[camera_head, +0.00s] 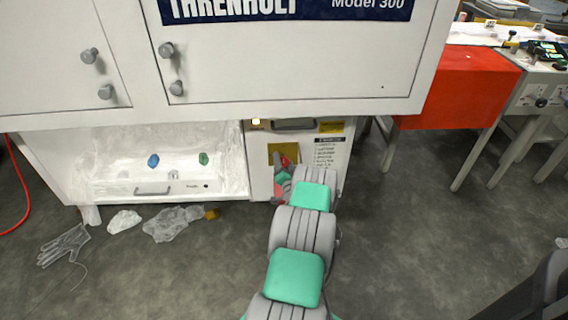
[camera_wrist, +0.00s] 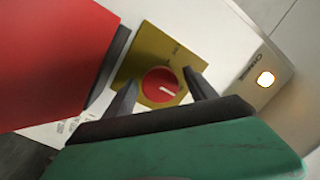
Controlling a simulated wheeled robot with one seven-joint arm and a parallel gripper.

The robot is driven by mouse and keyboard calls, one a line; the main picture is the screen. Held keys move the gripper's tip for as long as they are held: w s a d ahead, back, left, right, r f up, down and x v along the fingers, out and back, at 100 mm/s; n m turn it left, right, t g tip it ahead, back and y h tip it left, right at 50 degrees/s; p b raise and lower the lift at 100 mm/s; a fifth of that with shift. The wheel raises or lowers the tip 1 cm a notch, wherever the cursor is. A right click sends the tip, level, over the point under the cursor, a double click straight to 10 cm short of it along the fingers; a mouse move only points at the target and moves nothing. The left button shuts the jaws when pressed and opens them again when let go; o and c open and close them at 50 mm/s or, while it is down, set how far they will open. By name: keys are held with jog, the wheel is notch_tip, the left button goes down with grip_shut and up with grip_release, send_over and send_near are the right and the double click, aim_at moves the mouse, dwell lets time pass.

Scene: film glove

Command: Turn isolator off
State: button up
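The isolator is a red round knob (camera_wrist: 161,85) with a white pointer line, on a yellow plate (camera_wrist: 151,48). In the wrist view the line lies nearly level, towards the right. In the head view the yellow plate (camera_head: 274,150) is on the white cabinet front, and the arm partly hides the knob. My gripper (camera_wrist: 162,84) is open, with one dark fingertip on each side of the knob. I cannot tell whether either finger touches it. In the head view my gripper (camera_head: 283,175) is in front of the plate.
A lit lamp (camera_wrist: 265,79) is on the panel beside the plate; it also shows in the head view (camera_head: 256,121). A cabinet handle (camera_head: 294,124) is above. A clear glove (camera_head: 64,244) and crumpled film (camera_head: 172,224) lie on the floor left. A red-covered table (camera_head: 458,92) stands right.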

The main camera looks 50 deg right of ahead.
jog(key=c, duration=1.3)
jog(key=shift+n, duration=0.3)
jog(key=n+b, duration=0.2)
jog(key=n, duration=0.2)
jog(key=n+g+b, duration=0.1)
jog(key=n+b, duration=0.1)
jog(key=n, duration=0.2)
jog(key=shift+b, duration=0.35)
jog(key=n+b, duration=0.2)
jog(key=n, duration=0.2)
jog(key=shift+w+g, duration=0.1)
jog(key=shift+g, duration=0.3)
jog(key=shift+n+b, duration=1.15)
jog(key=shift+n, duration=0.85)
jog(key=shift+g+h, duration=0.3)
jog(key=shift+g, duration=0.1)
